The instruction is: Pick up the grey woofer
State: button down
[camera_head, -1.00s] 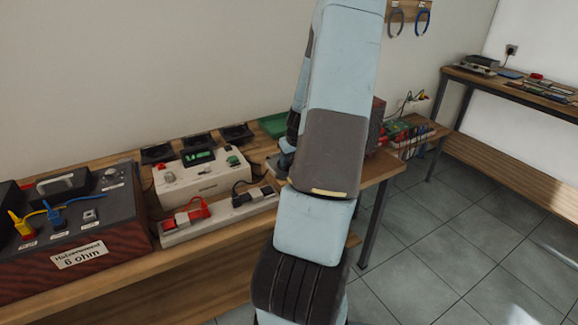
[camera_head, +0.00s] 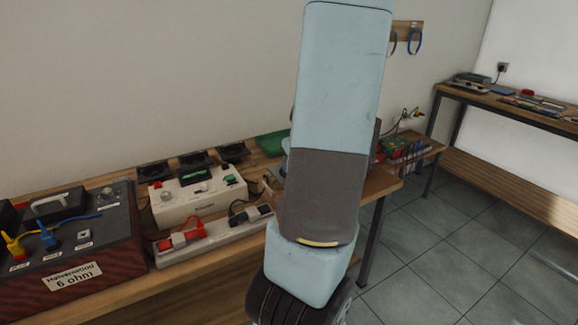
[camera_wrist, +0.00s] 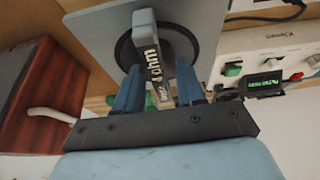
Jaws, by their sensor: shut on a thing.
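The grey woofer (camera_wrist: 96,30) fills the upper middle of the wrist view: a grey square plate with a round black cone and a grey bar across it marked "ohm". My gripper (camera_wrist: 158,88) has its two blue fingers on either side of the bar and is shut on it. The fingertips partly cover the lower cone. In the head view, my arm hides most of the gripper and the woofer.
The wooden bench (camera_head: 195,267) holds a cream device (camera_head: 195,195), a power strip (camera_head: 222,229), a dark red-sided box (camera_head: 80,250), several black speakers (camera_head: 193,159) and a green board (camera_head: 271,143). Another bench (camera_head: 500,108) stands at the right. Tiled floor (camera_head: 440,235) lies open between them.

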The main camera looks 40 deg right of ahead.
jog(key=shift+s+a+r, duration=0.45)
jog(key=shift+s+r, duration=0.05)
jog(key=shift+s, duration=0.45)
jog(key=shift+s+a+r, duration=0.45)
jog(key=shift+s+a, duration=0.05)
jog(key=shift+s, duration=0.45)
jog(key=shift+s+a+r, duration=0.45)
jog(key=shift+s+r, duration=0.05)
jog(key=shift+s, duration=0.45)
